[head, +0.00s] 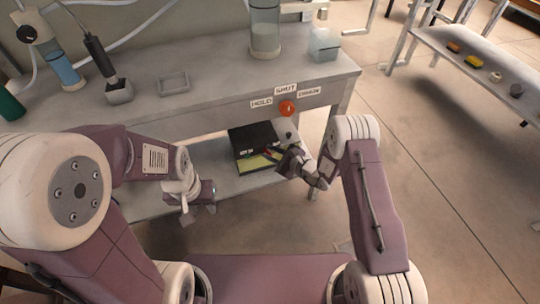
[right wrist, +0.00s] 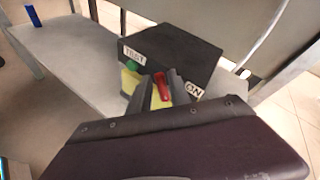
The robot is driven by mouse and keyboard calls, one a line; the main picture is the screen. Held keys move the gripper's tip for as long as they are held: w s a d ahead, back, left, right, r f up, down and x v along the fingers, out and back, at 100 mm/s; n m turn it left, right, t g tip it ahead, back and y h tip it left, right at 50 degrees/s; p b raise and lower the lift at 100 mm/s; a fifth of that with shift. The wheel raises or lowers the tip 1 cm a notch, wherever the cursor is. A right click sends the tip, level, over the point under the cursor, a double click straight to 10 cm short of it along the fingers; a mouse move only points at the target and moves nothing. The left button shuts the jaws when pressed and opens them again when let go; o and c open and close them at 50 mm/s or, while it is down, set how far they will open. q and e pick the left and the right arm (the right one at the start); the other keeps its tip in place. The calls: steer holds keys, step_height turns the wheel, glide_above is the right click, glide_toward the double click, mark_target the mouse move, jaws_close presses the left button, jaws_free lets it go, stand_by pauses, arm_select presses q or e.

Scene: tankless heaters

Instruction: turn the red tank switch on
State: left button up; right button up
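A black box (head: 252,137) with a yellow front panel (head: 250,163) sits on the lower shelf under the workbench. In the right wrist view, the red switch (right wrist: 161,86) stands on the panel next to an ON label (right wrist: 194,92); a green button (right wrist: 132,65) and a TEST label (right wrist: 134,53) lie to its left. My right gripper (head: 284,158) is at the box's right front; its fingers (right wrist: 162,92) are spread either side of the red switch. Contact with it is unclear. My left gripper (head: 203,204) hangs in front of the shelf, apart from the box; its fingers are unclear.
A red-orange knob (head: 287,108) with HOLD and SHUT labels is on the workbench's front edge above the box. A table leg (head: 326,135) stands near my right gripper. Clear cylinders and small fixtures stand on the workbench (head: 205,65).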

jaws_close()
steer(key=m+y+b, duration=0.1)
steer(key=d+m+y+b, duration=0.1)
steer(key=m+y+b, duration=0.1)
steer(key=shift+w+d+f+m+t+b, duration=0.3)
steer(key=shift+d+b, duration=0.05)
steer(key=shift+w+d+f+m+t+y+b, duration=0.2)
steer(key=shift+m+t+y+b, duration=0.25)
steer(key=shift+m+b, duration=0.35)
steer(key=shift+s+d+f+m+t+y+b, duration=0.1)
steer(key=shift+d+m+t+y+b, duration=0.3)
steer(key=shift+m, duration=0.6)
steer(key=shift+w+d+f+m+t+y+b, duration=0.15)
steer(key=shift+m+t+y+b, duration=0.25)
steer(key=shift+m+b, duration=0.45)
steer(key=shift+r, duration=0.1)
jaws_free()
